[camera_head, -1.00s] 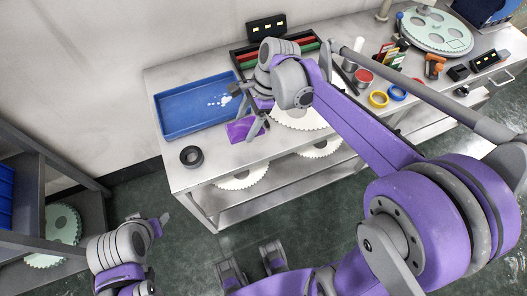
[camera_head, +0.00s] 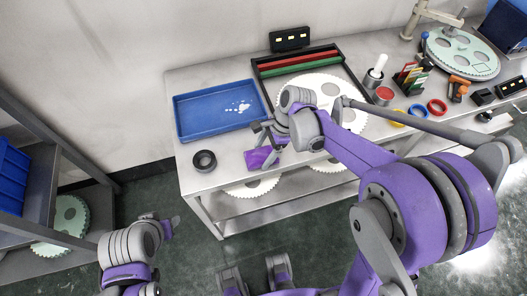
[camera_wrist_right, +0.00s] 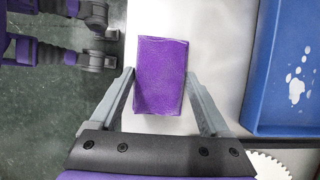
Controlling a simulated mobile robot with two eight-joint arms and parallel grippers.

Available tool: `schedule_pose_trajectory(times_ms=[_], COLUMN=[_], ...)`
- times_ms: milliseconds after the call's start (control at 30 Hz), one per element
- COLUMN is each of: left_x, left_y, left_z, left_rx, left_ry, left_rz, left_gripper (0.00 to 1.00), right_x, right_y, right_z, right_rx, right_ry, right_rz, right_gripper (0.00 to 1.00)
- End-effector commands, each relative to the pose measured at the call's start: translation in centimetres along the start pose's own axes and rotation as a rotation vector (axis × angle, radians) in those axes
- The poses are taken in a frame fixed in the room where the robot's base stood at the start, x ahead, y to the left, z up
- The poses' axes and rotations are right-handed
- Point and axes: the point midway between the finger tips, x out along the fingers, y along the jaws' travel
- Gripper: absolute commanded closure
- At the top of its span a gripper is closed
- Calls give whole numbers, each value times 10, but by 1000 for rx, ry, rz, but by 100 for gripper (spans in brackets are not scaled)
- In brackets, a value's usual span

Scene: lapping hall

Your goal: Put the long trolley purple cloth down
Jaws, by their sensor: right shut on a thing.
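The purple cloth (camera_head: 260,158) is a small flat rectangular block near the front edge of the light grey bench, right of the black tape ring. It also shows in the right wrist view (camera_wrist_right: 161,76), between the two fingers. My right gripper (camera_head: 268,142) is shut on it, with a finger along each side. I cannot tell whether the cloth touches the bench top (camera_head: 228,178). My left gripper (camera_head: 168,226) is low at the left, away from the bench; its finger opening is unclear.
A blue tray (camera_head: 190,131) with white bits lies behind the cloth. A black tape ring (camera_head: 204,161) is left of it. A large white toothed disc (camera_head: 330,90) lies to the right. Bare bench shows around the tape ring. A shelf rack (camera_head: 75,165) stands at the left.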

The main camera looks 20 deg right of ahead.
Motion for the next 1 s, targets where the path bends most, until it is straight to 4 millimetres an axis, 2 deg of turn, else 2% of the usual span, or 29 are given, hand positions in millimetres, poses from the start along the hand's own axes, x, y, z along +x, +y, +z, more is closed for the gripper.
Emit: schedule_pose_trajectory(times_ms=[333,367,467,633,733,1000], left_x=[6,6,6,2,-1,-5], left_y=[0,0,0,0,0,0], left_z=[5,4,4,2,-1,-4], left_rx=[0,0,0,0,0,0], left_ry=[-3,-3,-3,-1,0,2], left_rz=[0,0,0,0,0,0], left_gripper=[50,50,50,50,50,50], right_x=[8,8,8,4,-8,-68], right_y=[0,0,1,1,1,0], right_z=[-3,-3,-4,-2,-1,0], right_rx=[0,0,0,-2,-1,2], right_ry=[0,1,2,4,4,2], right_rz=[0,0,0,1,2,0], right_gripper=[64,16,0,0,0,0])
